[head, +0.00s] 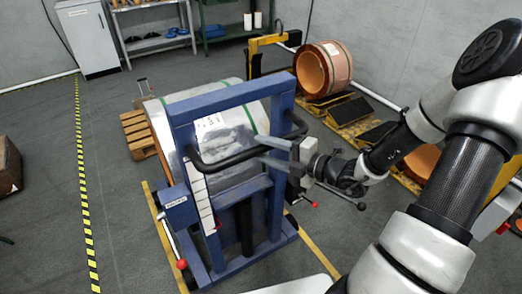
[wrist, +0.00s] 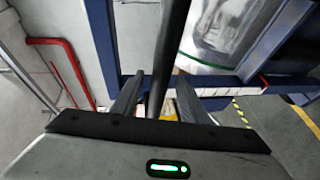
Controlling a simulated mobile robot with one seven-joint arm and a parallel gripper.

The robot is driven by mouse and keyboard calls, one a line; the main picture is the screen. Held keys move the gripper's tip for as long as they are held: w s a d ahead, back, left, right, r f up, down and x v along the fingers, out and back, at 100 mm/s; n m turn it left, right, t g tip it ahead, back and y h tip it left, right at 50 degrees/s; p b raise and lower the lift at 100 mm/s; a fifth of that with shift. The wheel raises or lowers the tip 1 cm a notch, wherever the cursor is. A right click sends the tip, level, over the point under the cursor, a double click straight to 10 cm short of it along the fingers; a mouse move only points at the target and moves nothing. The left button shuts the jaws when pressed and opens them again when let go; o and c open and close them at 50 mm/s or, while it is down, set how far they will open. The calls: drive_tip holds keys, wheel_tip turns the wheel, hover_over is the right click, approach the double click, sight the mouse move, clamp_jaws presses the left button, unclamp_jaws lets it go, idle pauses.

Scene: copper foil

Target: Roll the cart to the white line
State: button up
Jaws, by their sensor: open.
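The cart (head: 275,118) is a blue upright frame on a low wheeled base, standing in the middle of the head view. A curved black handle (head: 225,161) crosses its near side. A large silver-wrapped roll (head: 160,128) with a green strap sits at the frame. My gripper (head: 260,149) reaches in from the right, level with the handle. Its fingers are open, and in the wrist view (wrist: 160,76) the black handle bar (wrist: 172,45) passes between them. I cannot tell whether either finger touches it. No clear white line on the floor shows in either view.
Yellow-black tape (head: 84,190) runs along the floor left of the cart, with bare floor between. A wooden pallet (head: 136,135) lies behind left. A copper roll (head: 324,68) on a yellow stand and a grey cabinet (head: 88,38) stand at the back. Yellow floor lines flank the cart.

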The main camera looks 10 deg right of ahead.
drive_tip(key=shift+x, duration=0.95)
drive_tip(key=shift+c, duration=0.2)
clamp_jaws()
